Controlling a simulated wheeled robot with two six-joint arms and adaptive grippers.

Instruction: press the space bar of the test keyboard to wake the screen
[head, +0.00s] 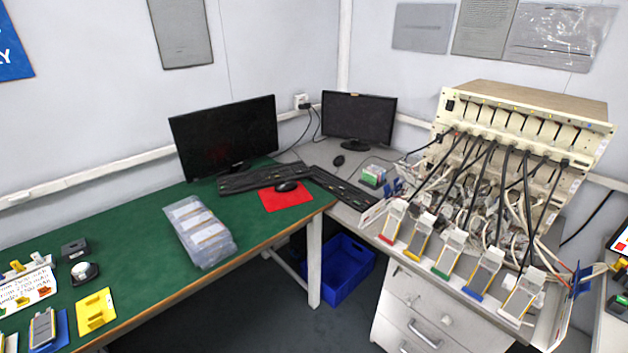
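A black keyboard (341,188) lies at the left edge of the grey bench with the battery tester, below a small dark monitor (358,119). A second black keyboard (262,177) lies on the green bench below a larger dark monitor (225,136). No label shows which one is the test keyboard; the first shares the bench with the tester. Both screens are black. The space bars are too small to make out. Neither of my grippers is in view.
The tester (525,120) has several cables running to pouch cells at the grey bench's front edge. A black mouse (338,160) lies near the small monitor. A red mat (285,196) and bagged cells (200,232) lie on the green bench. A blue crate (340,277) stands below.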

